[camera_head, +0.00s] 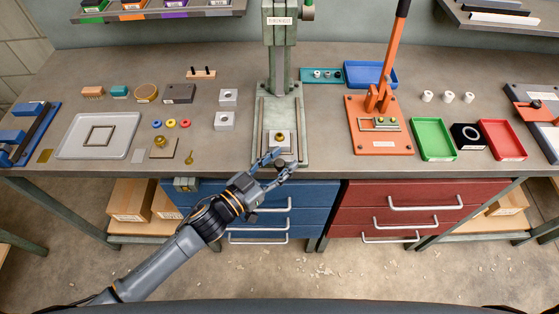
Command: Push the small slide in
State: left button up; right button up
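The green fly press (280,70) stands at the middle of the bench. On its base (261,125) is a light grey block, which seems to be the small slide (271,146), with a brass piece (279,137) on top. A dark knob (279,162) shows at the block's front. My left gripper (283,160) is at the front edge of the press base, its fingers spread on either side of the knob. I cannot tell whether they touch it. The fingers partly hide the front of the slide. My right gripper is not in view.
An orange lever press (378,140) stands to the right, near green (433,139) and red (502,139) trays. Two grey blocks (225,121) and a brass part on a plate (163,148) lie to the left. Blue drawers (300,195) are below the bench edge.

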aim_at(276, 140)
pick_arm(q)
grip_shut()
jog(key=shift+w, duration=0.1)
jog(key=w+b, duration=0.1)
jog(key=w, duration=0.7)
jog(key=shift+f, duration=0.1)
jog(key=shift+o, duration=1.4)
grip_release()
jog(key=shift+a, duration=0.1)
jog(key=shift+s, duration=0.1)
jog(key=shift+s, duration=0.1)
